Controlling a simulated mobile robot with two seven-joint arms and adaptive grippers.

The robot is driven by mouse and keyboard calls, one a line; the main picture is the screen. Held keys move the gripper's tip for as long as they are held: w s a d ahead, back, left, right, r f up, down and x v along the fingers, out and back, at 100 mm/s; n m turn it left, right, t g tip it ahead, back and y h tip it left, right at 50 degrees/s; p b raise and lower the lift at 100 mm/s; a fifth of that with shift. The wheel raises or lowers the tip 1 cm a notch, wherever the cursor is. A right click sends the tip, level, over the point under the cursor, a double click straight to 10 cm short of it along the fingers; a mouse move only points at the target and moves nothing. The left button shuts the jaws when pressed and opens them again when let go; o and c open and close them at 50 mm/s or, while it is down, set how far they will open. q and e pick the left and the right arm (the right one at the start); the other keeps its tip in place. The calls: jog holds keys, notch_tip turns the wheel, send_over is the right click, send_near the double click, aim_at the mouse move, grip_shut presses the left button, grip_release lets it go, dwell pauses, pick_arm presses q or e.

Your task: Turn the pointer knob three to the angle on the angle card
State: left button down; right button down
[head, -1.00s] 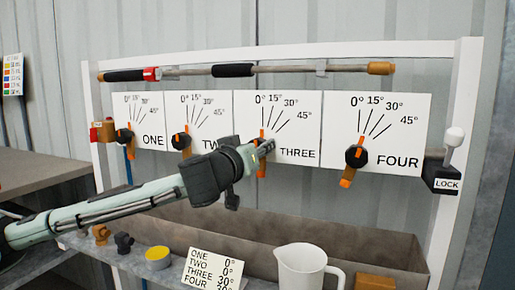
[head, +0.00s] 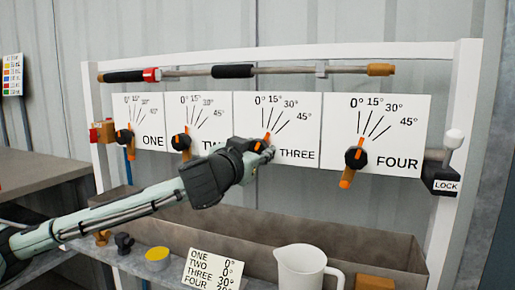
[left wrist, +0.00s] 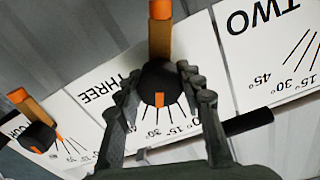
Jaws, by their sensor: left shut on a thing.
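Pointer knob three (left wrist: 158,80) is a black round knob with an orange pointer mark, on the white THREE dial plate (head: 302,135). My left gripper (head: 256,147) is shut on this knob, one finger on each side in the left wrist view (left wrist: 160,90). In the head view the gripper hides most of the knob; its orange pointer tip leans right of the 0° line, near the 15° and 30° lines. I cannot read the exact angle. The angle card (head: 212,268) reads THREE 30°; its bottom line is cut off. My right gripper is not in view.
Knobs one (head: 124,137), two (head: 181,142) and four (head: 356,158) flank it on the same rack. A lance (head: 300,69) lies across above. A LOCK lever (head: 447,165) stands at the right. A white jug (head: 303,267) and a trough (head: 345,245) are below.

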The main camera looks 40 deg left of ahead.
aim_at(263, 104)
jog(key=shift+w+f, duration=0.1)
pick_arm(q)
jog(key=shift+m, duration=0.3)
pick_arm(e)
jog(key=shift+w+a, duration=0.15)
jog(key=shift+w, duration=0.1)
pick_arm(q)
jog(key=c, duration=1)
grip_release()
jog(key=shift+o, duration=0.2)
jog(key=shift+r, duration=0.1)
notch_tip(263, 104, up, 10)
jog(key=shift+f, duration=0.1)
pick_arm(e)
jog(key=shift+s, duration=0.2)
